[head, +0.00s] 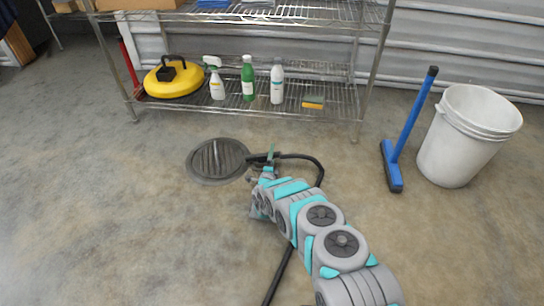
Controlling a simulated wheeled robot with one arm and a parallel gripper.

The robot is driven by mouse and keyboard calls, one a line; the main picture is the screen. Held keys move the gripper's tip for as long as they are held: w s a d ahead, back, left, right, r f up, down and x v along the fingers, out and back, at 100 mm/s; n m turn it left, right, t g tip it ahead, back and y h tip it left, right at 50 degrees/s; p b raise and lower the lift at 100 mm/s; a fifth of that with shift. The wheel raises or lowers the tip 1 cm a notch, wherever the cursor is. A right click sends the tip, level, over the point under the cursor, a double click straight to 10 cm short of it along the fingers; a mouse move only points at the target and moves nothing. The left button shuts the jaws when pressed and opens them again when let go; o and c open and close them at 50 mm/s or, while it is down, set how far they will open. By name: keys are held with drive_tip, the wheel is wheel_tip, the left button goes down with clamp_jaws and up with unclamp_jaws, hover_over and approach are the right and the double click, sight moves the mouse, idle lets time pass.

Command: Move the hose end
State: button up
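The black hose (303,157) runs up from the bottom edge, passes behind my arm and bends left to my gripper. Its dark end (254,158) points left, at the right rim of the round floor drain (217,160). My gripper (270,157) is at the hose just behind this end, with a finger on each side, and looks shut on it. The fingers and wrist hide part of the hose there. I cannot tell whether the end touches the drain or hangs just above it.
A wire shelf (330,98) behind the drain holds a yellow round tool (174,78), several bottles and a sponge (313,102). A blue squeegee (407,130) and white bucket (466,135) stand at right. The concrete floor left of the drain is clear.

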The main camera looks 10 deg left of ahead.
idle(0.3)
drive_tip(key=shift+s+a+p, duration=0.15)
drive_tip(key=shift+s+p, duration=0.55)
drive_tip(key=shift+s, duration=3.25)
